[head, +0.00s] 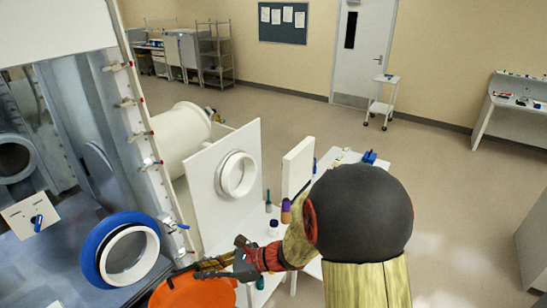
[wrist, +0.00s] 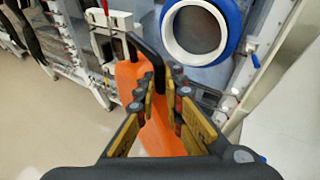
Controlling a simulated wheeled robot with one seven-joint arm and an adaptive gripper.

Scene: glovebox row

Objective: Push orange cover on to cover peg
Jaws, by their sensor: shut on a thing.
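The orange cover (head: 195,293) is at the bottom of the head view, partly cut off by the frame edge. It also shows in the wrist view (wrist: 130,82), tilted and seen nearly edge-on, with a black handle (wrist: 144,50). My gripper (head: 228,264) is shut on the orange cover; in the wrist view its fingers (wrist: 160,85) close around the cover's handle side. The cover is held in front of the glovebox, below the blue-ringed port (head: 92,255). I cannot make out the cover peg for certain in either view.
The glovebox front with its blue-ringed port (wrist: 231,18) is close. A white panel with a round port (head: 208,165) stands right of it. A white table (head: 300,270) with bottles is behind my arm. A small cart (head: 378,108) is far back. Open floor lies right.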

